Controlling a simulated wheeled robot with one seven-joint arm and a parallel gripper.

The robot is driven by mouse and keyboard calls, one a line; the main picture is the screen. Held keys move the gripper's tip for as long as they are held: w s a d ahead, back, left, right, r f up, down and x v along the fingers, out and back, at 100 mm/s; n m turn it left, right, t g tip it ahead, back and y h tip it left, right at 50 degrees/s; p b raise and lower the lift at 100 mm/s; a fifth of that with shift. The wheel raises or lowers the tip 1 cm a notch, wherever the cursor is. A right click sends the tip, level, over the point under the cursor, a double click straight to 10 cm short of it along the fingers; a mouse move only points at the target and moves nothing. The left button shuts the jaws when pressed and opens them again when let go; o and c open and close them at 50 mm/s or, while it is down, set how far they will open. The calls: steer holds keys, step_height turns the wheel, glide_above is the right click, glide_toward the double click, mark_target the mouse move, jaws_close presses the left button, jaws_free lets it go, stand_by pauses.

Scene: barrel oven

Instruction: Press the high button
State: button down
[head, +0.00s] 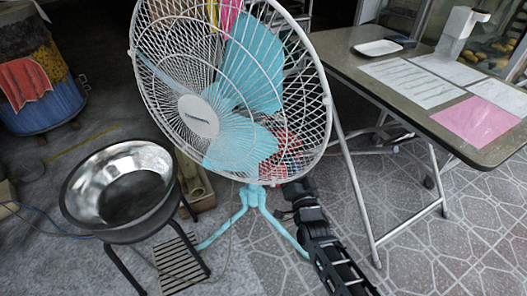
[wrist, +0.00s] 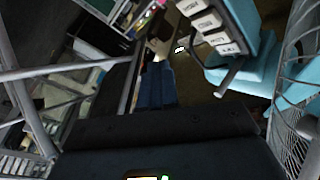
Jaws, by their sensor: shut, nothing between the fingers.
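The turquoise pedestal fan (head: 250,70) stands in the middle of the head view on a turquoise footed base. In the wrist view, a row of white push buttons (wrist: 208,22) sits on its turquoise control housing (wrist: 245,20), at the upper right. Their small dark labels are too small to tell surely which is high. My gripper (wrist: 158,48) is shut and empty, with its tips to the left of the buttons and apart from them. In the head view, my dark arm (head: 325,245) reaches up beside the fan's base; the fan cage partly hides its end.
A folding table (head: 345,62) with papers and a dispenser (head: 460,30) stands at right, its metal legs close to my arm. A metal bowl (head: 120,190) on a stool stands at left. The fan's wire cage (wrist: 300,110) is close on the right of the wrist view.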

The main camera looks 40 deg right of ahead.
steer(key=w+a+b, duration=0.1)
steer(key=w, duration=0.5)
steer(key=shift+a, duration=0.15)
steer(key=shift+w, duration=0.1)
stand_by(1.8)
steer(key=shift+w+a, duration=0.1)
steer(key=shift+w, duration=0.25)
steer(key=shift+w+a, duration=0.1)
steer(key=shift+w, duration=0.25)
stand_by(0.7)
stand_by(0.4)
steer(key=shift+s+d, duration=0.2)
steer(key=shift+s, duration=0.6)
steer(key=shift+s+d+b, duration=0.2)
steer(key=shift+s, duration=0.6)
steer(key=shift+s+d+b, duration=0.15)
steer(key=shift+s+b, duration=0.1)
steer(key=shift+s, duration=0.55)
steer(key=shift+s+d+b, duration=0.2)
steer(key=shift+s, duration=0.6)
steer(key=shift+a, duration=0.1)
